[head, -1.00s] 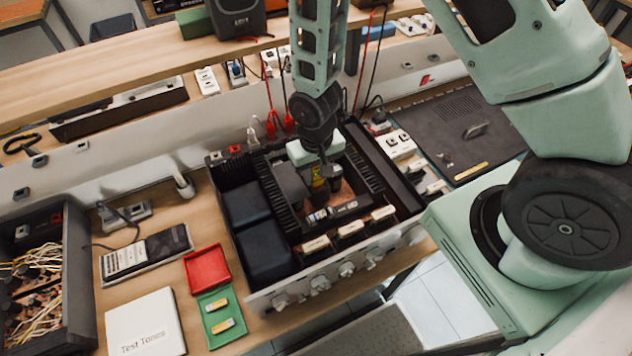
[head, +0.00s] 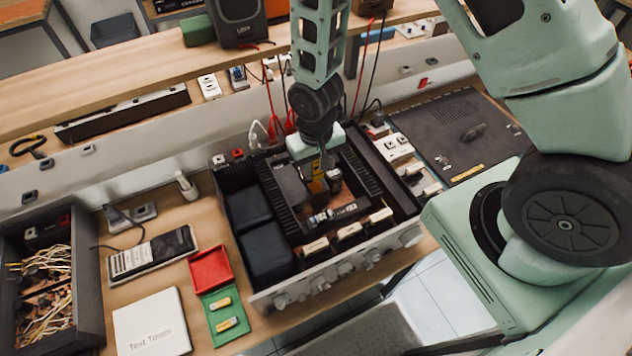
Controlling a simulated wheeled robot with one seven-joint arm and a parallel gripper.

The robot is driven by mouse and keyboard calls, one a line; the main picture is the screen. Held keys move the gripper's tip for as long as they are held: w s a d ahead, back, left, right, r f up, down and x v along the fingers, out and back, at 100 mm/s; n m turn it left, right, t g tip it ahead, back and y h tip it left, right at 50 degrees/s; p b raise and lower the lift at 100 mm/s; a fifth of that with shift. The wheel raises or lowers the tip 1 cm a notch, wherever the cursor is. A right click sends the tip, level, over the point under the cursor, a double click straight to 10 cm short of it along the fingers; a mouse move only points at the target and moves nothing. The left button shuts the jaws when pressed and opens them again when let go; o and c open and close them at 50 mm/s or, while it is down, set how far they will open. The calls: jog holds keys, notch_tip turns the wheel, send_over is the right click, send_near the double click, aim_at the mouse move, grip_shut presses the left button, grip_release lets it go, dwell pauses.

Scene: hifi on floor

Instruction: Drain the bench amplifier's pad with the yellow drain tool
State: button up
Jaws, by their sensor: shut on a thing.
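The bench amplifier (head: 377,258) stands open on the bench, its knobs along the front and its inside showing. My gripper (head: 317,178) points down into the open chassis, over the brown board area. It is shut on a small yellow and dark thing, which looks like the yellow drain tool (head: 318,185). The tool's tip is hidden among the parts, so I cannot tell whether it touches the pad. The pad itself cannot be made out.
Tall dark blocks and finned heatsinks crowd the chassis around my gripper. A dark panel (head: 440,140) with a yellow strip lies at right. At left are a red tray (head: 211,268), a green tray (head: 224,340), a Test Tones booklet (head: 150,322), a meter and an open wired box.

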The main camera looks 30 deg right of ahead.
jog(key=shift+r+p, duration=1.4)
jog(key=shift+r, duration=0.75)
jog(key=shift+s, duration=0.1)
